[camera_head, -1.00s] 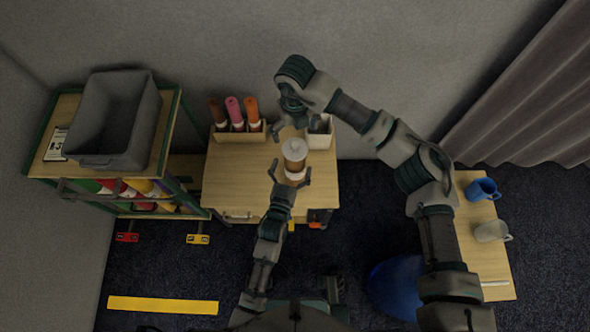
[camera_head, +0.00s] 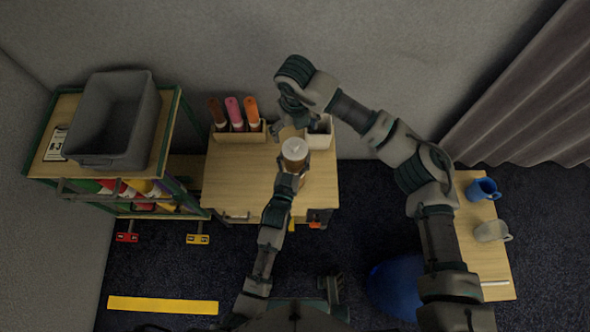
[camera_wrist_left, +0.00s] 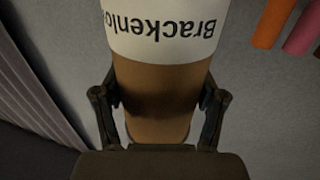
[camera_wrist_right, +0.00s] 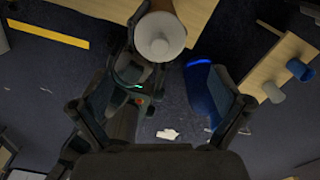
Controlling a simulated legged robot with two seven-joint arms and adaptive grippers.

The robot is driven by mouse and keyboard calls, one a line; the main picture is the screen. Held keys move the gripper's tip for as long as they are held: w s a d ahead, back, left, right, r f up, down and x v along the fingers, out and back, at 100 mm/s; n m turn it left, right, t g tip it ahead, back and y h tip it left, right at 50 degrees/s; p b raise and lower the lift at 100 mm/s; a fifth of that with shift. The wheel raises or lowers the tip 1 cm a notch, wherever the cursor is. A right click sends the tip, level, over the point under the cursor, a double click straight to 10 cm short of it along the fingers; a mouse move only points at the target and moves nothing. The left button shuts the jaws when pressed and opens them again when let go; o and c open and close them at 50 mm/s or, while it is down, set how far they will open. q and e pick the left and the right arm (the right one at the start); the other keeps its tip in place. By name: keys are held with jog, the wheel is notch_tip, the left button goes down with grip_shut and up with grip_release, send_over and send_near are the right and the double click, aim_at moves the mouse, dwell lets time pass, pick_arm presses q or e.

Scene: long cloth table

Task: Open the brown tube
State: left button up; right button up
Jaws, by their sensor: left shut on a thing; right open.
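The brown tube (camera_head: 293,161) with a pale label and a whitish cap (camera_head: 295,148) stands over the small wooden table. In the left wrist view the tube (camera_wrist_left: 158,95) fills the middle, and its label reads partly "Brackenlo". My left gripper (camera_wrist_left: 158,108) is shut on the tube's lower brown part. My right gripper (camera_head: 289,128) is open, just behind and above the cap. In the right wrist view the cap (camera_wrist_right: 159,36) faces the camera, beyond the open fingers (camera_wrist_right: 165,118). Nothing is between the right fingers.
A holder (camera_head: 240,136) with several coloured tubes and a light box (camera_head: 320,138) stand at the table's back edge. A shelf with a grey bin (camera_head: 115,120) is at left. A side table with a blue mug (camera_head: 484,189) and a grey mug (camera_head: 491,231) is at right.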

aim_at(298, 147)
jog(key=shift+f, duration=0.15)
jog(key=c, duration=0.4)
jog(key=s+a+f+g+y, duration=0.1)
jog(key=s, duration=0.1)
jog(key=s+a+f+y, duration=0.1)
jog(key=a+y, duration=0.1)
jog(key=s+a+f+g+y, duration=0.1)
jog(key=s+a+f+y, duration=0.1)
jog(key=shift+s+g, duration=0.3)
jog(key=c, duration=0.3)
jog(key=s+a+r+m+y, duration=0.1)
jog(key=s+r+m+y, duration=0.45)
jog(key=m+y, duration=0.6)
jog(key=shift+c, duration=0.2)
jog(key=w+d+f+m+t+h, duration=0.2)
jog(key=d+f+m+t, duration=0.2)
jog(key=d+m+t, duration=0.5)
jog(key=w+d+f+m+t+h, duration=0.15)
jog(key=d+f+m+t, duration=0.35)
jog(key=m, duration=0.6)
jog(key=shift+t+h, duration=0.3)
jog(key=shift+t, duration=0.2)
jog(key=x, duration=1.1)
jog(key=shift+r, duration=0.2)
